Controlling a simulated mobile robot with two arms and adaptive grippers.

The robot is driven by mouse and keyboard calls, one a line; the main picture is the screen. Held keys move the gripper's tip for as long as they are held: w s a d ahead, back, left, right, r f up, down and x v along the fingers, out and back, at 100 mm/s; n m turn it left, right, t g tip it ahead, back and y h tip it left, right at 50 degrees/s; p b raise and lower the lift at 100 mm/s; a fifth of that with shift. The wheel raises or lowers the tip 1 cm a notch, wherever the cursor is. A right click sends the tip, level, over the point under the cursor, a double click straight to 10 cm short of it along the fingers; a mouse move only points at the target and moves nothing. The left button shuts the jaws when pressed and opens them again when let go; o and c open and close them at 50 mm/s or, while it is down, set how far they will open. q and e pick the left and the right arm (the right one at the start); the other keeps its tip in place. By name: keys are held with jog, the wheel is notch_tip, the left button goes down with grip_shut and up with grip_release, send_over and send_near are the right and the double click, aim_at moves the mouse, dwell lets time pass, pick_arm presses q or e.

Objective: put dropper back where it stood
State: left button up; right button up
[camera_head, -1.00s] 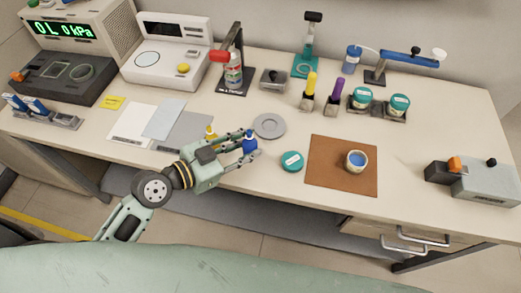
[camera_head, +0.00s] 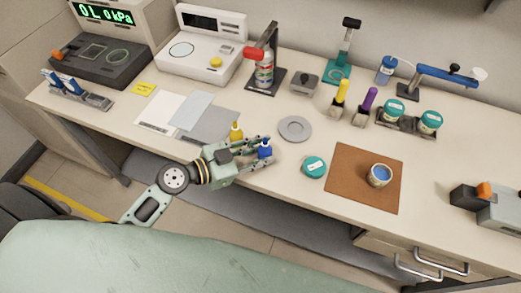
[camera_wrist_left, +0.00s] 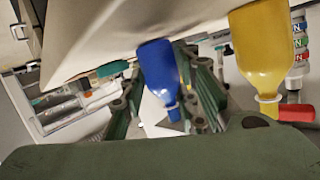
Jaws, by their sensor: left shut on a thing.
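A blue dropper bottle (camera_head: 265,151) is held between the fingers of my left gripper (camera_head: 264,148), near the bench's front edge. In the left wrist view the blue bottle (camera_wrist_left: 158,72) lies between both fingers with its narrow tip toward the palm. A yellow dropper bottle (camera_head: 236,131) stands on the bench just behind and left of the gripper. The yellow bottle (camera_wrist_left: 260,50) also shows large beside the fingers in the left wrist view. I cannot tell whether the blue bottle touches the bench. My right gripper is not in view.
A grey disc (camera_head: 295,129) and a teal lid (camera_head: 314,166) lie right of the gripper. A brown mat (camera_head: 350,192) holds an open jar with blue contents (camera_head: 380,175). Paper sheets (camera_head: 190,110) lie to the left. Instruments and stands line the back.

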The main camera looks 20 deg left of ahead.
pick_arm(q)
jog(key=shift+f, duration=0.2)
jog(key=o, duration=1.1)
jog(key=shift+r, duration=0.1)
jog(key=shift+o, duration=0.2)
jog(key=shift+r, duration=0.15)
jog(key=b+v, duration=0.4)
jog(key=v, duration=0.8)
